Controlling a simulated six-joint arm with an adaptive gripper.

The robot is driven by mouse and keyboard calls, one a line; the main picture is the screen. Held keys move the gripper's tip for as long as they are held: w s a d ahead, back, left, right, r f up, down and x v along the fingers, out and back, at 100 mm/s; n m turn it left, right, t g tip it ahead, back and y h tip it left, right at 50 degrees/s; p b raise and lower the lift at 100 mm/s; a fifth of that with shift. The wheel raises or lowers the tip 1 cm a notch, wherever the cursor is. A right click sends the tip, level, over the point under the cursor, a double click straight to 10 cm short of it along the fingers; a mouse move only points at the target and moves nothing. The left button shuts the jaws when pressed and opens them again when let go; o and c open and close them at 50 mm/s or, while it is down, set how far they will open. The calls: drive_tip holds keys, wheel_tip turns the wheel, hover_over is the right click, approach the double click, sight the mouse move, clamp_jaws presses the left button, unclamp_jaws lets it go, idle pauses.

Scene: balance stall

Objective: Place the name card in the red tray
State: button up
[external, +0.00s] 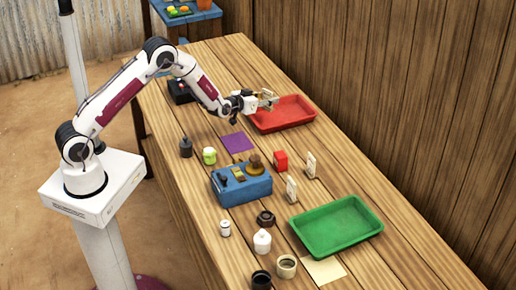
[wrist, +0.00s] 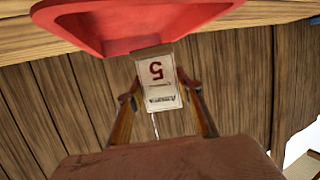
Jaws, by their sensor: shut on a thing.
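The name card (wrist: 158,72) is white with a red 5 and a line of small lettering, upside down in the wrist view. My gripper (external: 267,99) is shut on it, one finger at each side of the card. The red tray (external: 303,123) lies on the far part of the table in the external view. My gripper is at the tray's left end, seemingly above its rim. In the wrist view the red tray (wrist: 90,17) fills the top, with the card's end overlapping its edge. The height between card and tray is hard to tell.
A green tray (external: 349,244) lies at the near end. Two other white cards (external: 311,166) (external: 291,189) stand beside a red block (external: 280,161). A blue box (external: 240,187), purple square (external: 237,142) and several small jars and weights crowd the middle. A plank wall runs behind.

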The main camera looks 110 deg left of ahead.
sight(266, 110)
drive_tip(key=shift+f, duration=0.95)
drive_tip(key=shift+f, duration=1.9)
drive_tip(key=shift+f, duration=0.15)
drive_tip(key=o, duration=1.1)
drive_tip(key=shift+s+d+r, duration=0.1)
drive_tip(key=shift+d+r, duration=0.15)
drive_tip(key=shift+v, duration=5.7)
